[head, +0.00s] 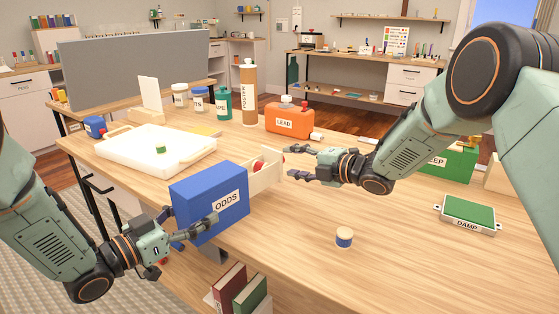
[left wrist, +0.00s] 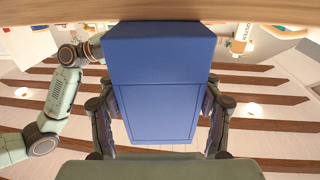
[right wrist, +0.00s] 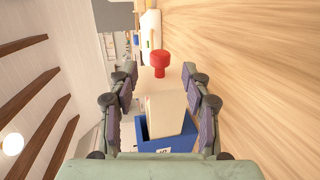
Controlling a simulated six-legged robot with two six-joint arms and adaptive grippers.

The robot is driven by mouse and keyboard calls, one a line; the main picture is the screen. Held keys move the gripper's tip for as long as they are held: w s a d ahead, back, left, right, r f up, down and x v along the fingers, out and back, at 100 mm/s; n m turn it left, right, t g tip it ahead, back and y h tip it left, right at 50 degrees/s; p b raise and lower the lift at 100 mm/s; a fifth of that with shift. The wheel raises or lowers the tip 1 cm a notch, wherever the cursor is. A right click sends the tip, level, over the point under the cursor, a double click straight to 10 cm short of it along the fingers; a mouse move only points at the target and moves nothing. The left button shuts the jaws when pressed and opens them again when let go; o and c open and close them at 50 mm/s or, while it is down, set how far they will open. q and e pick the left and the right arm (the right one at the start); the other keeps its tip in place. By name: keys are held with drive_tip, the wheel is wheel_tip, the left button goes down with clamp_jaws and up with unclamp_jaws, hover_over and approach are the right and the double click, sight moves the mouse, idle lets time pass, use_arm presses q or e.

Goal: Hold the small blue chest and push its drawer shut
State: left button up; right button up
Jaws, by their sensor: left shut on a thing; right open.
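The small blue chest labelled ODDS (head: 195,212) stands near the table's front edge and fills the middle of the left wrist view (left wrist: 158,75). Its pale drawer (head: 268,180) sticks out to the right, open. A red knob-like piece (head: 258,164) shows at the drawer, and in the right wrist view (right wrist: 160,62); I cannot tell whether it is fixed to it. My left gripper (head: 194,233) is shut on the chest, a finger on each side. My right gripper (head: 291,161) is open and empty, just right of the drawer front, its fingers pointing at it.
A white tray (head: 120,155) lies left behind the chest. An orange LEAD can (head: 288,121) and a brown tube (head: 248,95) stand behind. A small blue-banded round piece (head: 343,239) and a green DAMP pad (head: 467,211) lie to the right. Books (head: 229,286) are below the front edge.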

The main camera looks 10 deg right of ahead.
drive_tip(key=shift+x, duration=2.8)
drive_tip(key=shift+c, duration=0.3)
clamp_jaws()
